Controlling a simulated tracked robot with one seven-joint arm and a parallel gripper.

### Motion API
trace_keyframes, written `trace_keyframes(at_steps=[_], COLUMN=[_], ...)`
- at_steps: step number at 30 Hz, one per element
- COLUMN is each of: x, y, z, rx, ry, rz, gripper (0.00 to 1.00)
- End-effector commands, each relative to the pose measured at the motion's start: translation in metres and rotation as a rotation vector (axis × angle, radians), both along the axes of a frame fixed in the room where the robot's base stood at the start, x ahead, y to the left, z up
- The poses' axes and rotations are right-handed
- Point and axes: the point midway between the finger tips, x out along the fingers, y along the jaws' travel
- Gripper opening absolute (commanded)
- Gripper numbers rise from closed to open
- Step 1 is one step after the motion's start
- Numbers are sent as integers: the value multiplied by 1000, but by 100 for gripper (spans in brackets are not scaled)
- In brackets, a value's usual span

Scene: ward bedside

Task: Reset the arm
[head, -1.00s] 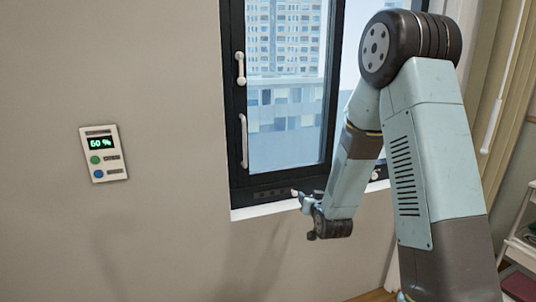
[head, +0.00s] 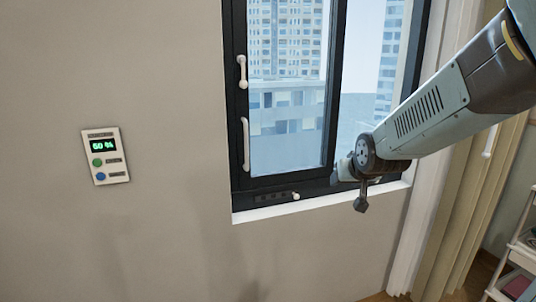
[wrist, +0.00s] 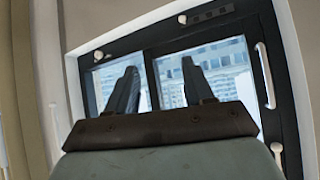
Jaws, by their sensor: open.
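My gripper (head: 343,172) is at the end of my arm, in front of the lower right part of the window in the head view. It is small and partly hidden behind my wrist there. In the wrist view its two dark fingers (wrist: 160,82) stand apart with only the window behind them. It is open and empty. My arm reaches in from the right edge of the head view, sloping down to the left.
A dark-framed window (head: 234,130) with white handles (head: 245,143) and a white sill (head: 275,212) fills the middle. A wall panel (head: 105,155) is at left. A curtain (head: 470,215) and a white trolley (head: 518,255) are at right. The wall between panel and window is bare.

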Motion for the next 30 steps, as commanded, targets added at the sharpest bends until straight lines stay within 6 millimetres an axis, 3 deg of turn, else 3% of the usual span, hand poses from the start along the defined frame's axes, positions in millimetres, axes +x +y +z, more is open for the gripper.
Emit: trace_keyframes(at_steps=[9,18,24,30], x=[-89,-179,-213,-219], y=[-16,-27,-29,-30], z=[35,52,55,55], rx=[-22,-34,-35,-35], ry=[150,294,350,363], rz=[-15,-25,-27,-27], gripper=[52,52,52,52])
